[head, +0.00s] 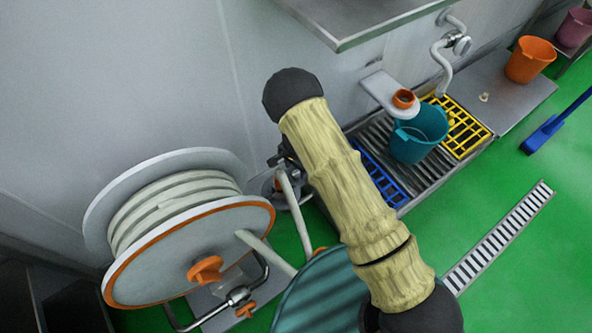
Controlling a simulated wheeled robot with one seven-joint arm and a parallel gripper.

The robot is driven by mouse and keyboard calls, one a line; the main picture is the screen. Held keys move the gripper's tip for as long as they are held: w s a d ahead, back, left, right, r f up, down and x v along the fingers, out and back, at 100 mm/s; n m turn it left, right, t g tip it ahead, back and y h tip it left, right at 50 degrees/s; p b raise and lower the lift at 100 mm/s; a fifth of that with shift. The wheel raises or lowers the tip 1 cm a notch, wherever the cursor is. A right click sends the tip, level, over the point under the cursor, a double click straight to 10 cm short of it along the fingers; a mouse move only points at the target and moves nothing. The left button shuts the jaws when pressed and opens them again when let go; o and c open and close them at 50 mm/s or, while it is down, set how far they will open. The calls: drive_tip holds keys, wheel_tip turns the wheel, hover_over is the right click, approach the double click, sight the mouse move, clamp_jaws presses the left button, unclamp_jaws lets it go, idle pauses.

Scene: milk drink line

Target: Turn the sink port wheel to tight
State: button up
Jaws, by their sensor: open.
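My arm in a tan sleeve crosses the middle of the view and hides part of the wall and floor behind it. I cannot make out my gripper or its fingertips. No wheel can be surely told as the sink port wheel. A small grey valve (459,44) sits on a white pipe (441,62) on the wall at the upper right. Dark and metal fittings (271,184) show low by the wall, just left of my arm and partly hidden by it. My arm looks apart from the valve.
A hose reel (150,262) with an orange knob (205,270) stands at lower left. A teal bucket (418,137) stands on the grated basin between blue (380,176) and yellow (466,130) racks. A steel shelf (375,18) juts out above.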

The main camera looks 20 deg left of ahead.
sight(296, 174)
wheel_tip(296, 174, up, 15)
drive_tip(key=p, duration=0.3)
drive_tip(key=shift+f, duration=0.2)
